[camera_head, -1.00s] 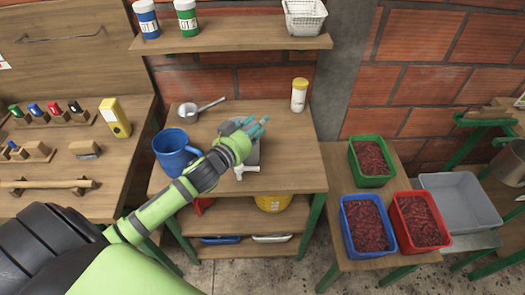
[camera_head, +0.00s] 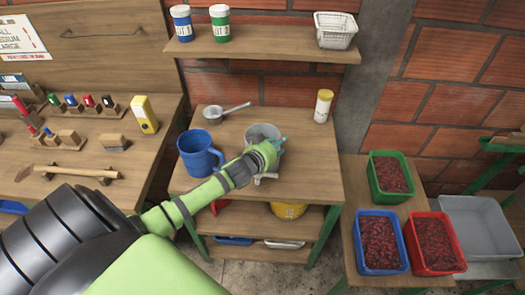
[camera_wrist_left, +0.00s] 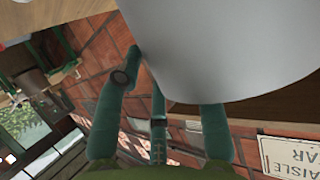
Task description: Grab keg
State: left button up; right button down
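A grey metal keg (camera_head: 262,131) stands on the wooden table, with a small pale tap at its lower front (camera_head: 264,177). My left gripper (camera_head: 279,147) is at the keg's front right side and covers part of it in the head view. In the left wrist view, the keg (camera_wrist_left: 225,40) fills the upper right as a smooth pale curved wall. My left gripper's green fingers (camera_wrist_left: 165,88) are spread apart beside and below it there. Whether they touch the keg I cannot tell. My right gripper is in no view.
A blue jug (camera_head: 200,155) stands close left of the keg, with a metal saucepan (camera_head: 222,112) behind it. A white bottle with a yellow lid (camera_head: 323,106) is at the back right. The table's right front is clear. A shelf (camera_head: 265,50) overhangs behind.

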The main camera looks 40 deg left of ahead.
pick_arm(q)
jog(key=shift+c, duration=0.4)
grip_shut()
jog(key=shift+w+r, duration=0.1)
jog(key=shift+r, duration=0.1)
jog(key=shift+r, duration=0.1)
